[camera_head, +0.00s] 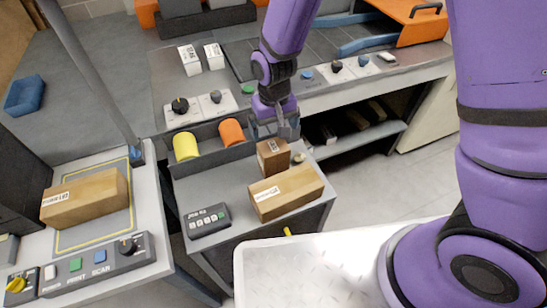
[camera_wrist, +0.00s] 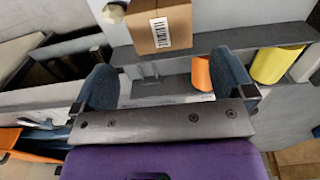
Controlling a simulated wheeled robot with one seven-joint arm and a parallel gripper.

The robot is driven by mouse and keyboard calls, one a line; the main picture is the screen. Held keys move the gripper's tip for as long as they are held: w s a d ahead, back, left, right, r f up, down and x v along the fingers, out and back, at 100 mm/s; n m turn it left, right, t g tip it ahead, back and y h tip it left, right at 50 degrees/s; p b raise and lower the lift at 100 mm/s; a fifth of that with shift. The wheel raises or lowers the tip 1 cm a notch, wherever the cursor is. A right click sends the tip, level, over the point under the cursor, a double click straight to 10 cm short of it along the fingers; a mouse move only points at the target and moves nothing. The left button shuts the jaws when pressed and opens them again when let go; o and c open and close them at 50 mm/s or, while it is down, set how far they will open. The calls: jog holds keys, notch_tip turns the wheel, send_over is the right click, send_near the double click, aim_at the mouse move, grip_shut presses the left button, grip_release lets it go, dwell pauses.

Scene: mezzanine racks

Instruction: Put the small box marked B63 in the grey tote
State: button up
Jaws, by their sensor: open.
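A small brown box (camera_head: 273,157) stands on the grey bench top, touching or just behind a larger brown carton (camera_head: 287,191). Its white label shows in the head view, but I cannot read the mark. In the wrist view the box (camera_wrist: 160,25) shows a barcode label and lies beyond my fingertips, between their lines. My gripper (camera_head: 275,130) is open and empty, pointing down just above and behind the box; its two dark fingers are spread in the wrist view (camera_wrist: 167,78). I cannot make out a grey tote for certain.
A grey trough (camera_head: 212,158) beside the box holds a yellow roll (camera_head: 186,146) and an orange roll (camera_head: 231,132). A dark keypad (camera_head: 207,220) lies on the bench. A larger carton (camera_head: 85,199) rests on the left station. A blue bin (camera_head: 25,95) is on the floor.

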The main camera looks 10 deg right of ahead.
aim_at(273, 146)
jog(key=shift+a+f, duration=0.1)
jog(key=shift+f, duration=5.05)
jog(key=c, duration=0.9)
jog(key=shift+r, duration=0.1)
